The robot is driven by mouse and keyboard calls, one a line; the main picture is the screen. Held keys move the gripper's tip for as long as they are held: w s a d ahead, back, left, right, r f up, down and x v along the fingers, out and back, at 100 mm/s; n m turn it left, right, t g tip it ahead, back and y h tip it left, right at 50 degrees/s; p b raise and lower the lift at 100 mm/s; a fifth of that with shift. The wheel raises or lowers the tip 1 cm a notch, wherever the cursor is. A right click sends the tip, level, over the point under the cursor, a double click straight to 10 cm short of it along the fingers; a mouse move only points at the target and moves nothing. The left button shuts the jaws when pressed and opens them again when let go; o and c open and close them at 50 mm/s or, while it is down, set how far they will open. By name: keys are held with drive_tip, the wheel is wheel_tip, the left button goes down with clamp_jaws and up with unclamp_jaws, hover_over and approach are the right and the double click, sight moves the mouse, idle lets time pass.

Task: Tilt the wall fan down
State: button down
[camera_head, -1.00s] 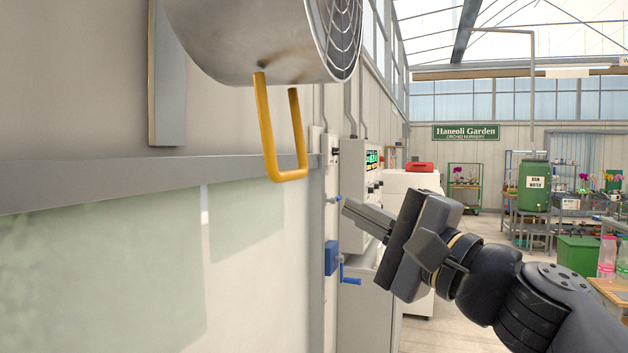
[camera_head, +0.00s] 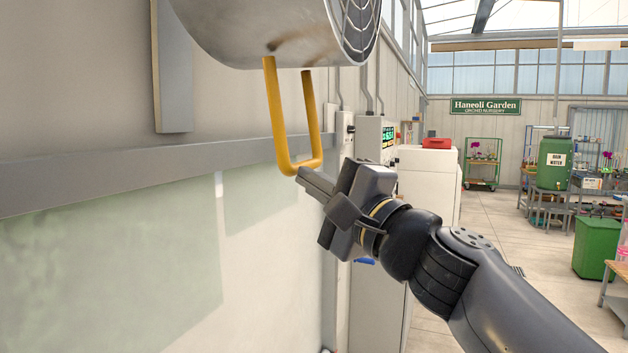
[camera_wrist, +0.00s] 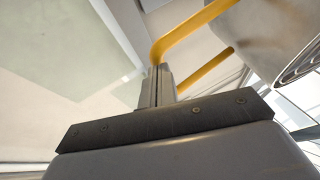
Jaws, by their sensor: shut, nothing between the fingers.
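The wall fan (camera_head: 270,35) is a grey metal drum with a wire grille at its right end, at the top of the head view. A yellow U-shaped handle (camera_head: 275,115) hangs from its underside. My gripper (camera_head: 303,177) is shut and empty, with its fingertips right at the bottom bar of the handle. I cannot tell whether they touch. In the wrist view, the closed fingers (camera_wrist: 158,80) point up at the yellow handle (camera_wrist: 190,32), and the fan drum (camera_wrist: 275,35) is at the upper right.
A grey rail (camera_head: 100,185) runs along the wall below the fan. A control box (camera_head: 375,138) and a white cabinet (camera_head: 428,180) stand behind my gripper. A green bin (camera_head: 597,247) is farther right. The floor (camera_head: 490,225) between them is clear.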

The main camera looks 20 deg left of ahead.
drive_tip(key=a+r+b, duration=0.1)
drive_tip(key=a+b, duration=0.1)
drive_tip(key=a, duration=1.2)
drive_tip(key=shift+w, duration=0.45)
drive_tip(key=shift+d+r, duration=0.1)
drive_tip(key=shift+r, duration=0.05)
